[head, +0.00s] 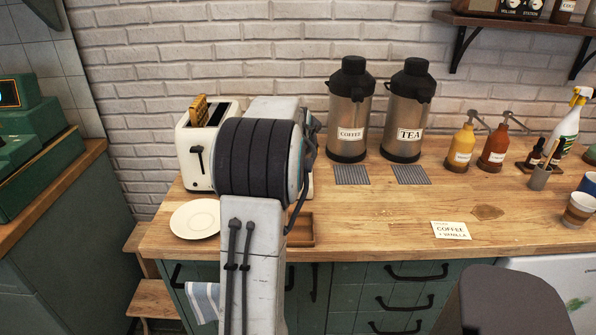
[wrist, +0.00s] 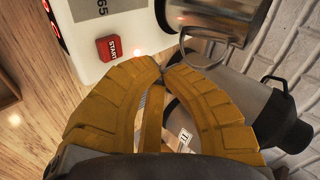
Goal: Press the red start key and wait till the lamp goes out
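In the wrist view, the red start key (wrist: 110,48), marked START, sits on a white machine (wrist: 88,68) at the upper left. The tips appear below and right of the key, close to the glow; I see no contact with the key. In the head view my arm hides the key, the lamp and my gripper.
A metal jug (wrist: 213,18) stands by the machine. On the counter are a toaster (head: 195,155), a white plate (head: 196,219), a coffee flask (head: 348,125) and a tea flask (head: 407,120). The counter's front middle (head: 370,225) is clear.

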